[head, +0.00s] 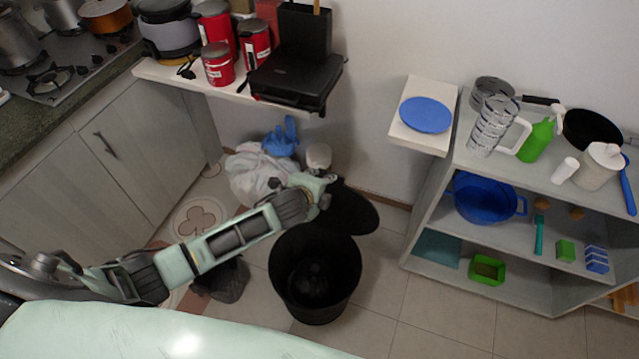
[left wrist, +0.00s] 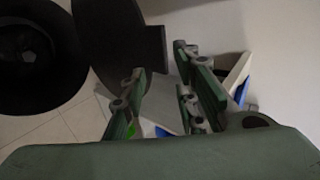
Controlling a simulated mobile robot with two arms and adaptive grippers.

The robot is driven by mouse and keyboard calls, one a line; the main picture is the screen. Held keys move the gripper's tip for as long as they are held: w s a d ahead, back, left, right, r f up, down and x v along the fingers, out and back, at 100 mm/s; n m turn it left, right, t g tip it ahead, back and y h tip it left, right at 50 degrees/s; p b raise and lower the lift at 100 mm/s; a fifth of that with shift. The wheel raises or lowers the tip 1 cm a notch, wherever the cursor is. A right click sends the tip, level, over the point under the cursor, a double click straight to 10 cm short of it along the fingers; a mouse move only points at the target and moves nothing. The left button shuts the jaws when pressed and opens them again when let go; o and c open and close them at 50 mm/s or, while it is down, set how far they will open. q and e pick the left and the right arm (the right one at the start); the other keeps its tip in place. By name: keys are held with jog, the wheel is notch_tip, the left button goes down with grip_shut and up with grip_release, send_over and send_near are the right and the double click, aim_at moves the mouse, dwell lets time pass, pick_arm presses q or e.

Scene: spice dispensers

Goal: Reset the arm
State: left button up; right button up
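My left arm reaches in from the left in the head view, and its pale green gripper (head: 322,187) is over the floor near the black bin. In the left wrist view, the two green fingers of my left gripper (left wrist: 165,92) stand apart with nothing between them. The gripper is open and empty. My right gripper is in neither view.
A black bin (head: 315,285) stands open below my gripper, with its dark lid (head: 350,208) behind. Red canisters (head: 217,64) and a black appliance (head: 293,80) sit on the wall shelf. A loaded grey shelf unit (head: 440,222) stands right. Floor tiles between are clear.

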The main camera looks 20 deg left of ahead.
pick_arm(q)
jog(key=shift+s, duration=0.1)
dwell(0.5)
jog(key=s+a+f+n+g+b, duration=0.1)
jog(key=s+a+f+n+g, duration=0.3)
jog(key=s+f, duration=0.85)
jog(key=s+a+f+n+g+b, duration=0.1)
jog(key=s+f+n, duration=0.4)
jog(key=s+f, duration=0.75)
jog(key=s+f+n+g, duration=0.1)
jog(key=s+f, duration=0.3)
jog(key=s, duration=0.5)
jog(key=s+f+n+g, duration=0.1)
jog(key=s+f+n, duration=0.2)
jog(key=s+f, duration=0.2)
jog(key=s+d+f+n+g, duration=0.1)
jog(key=s+f+n+g, duration=0.1)
jog(key=s, duration=1)
notch_tip(320, 180, down, 3)
jog(key=shift+s+r+n, duration=0.1)
jog(key=shift+s+n, duration=0.25)
jog(key=shift+n, duration=0.15)
jog(key=shift+d, duration=0.1)
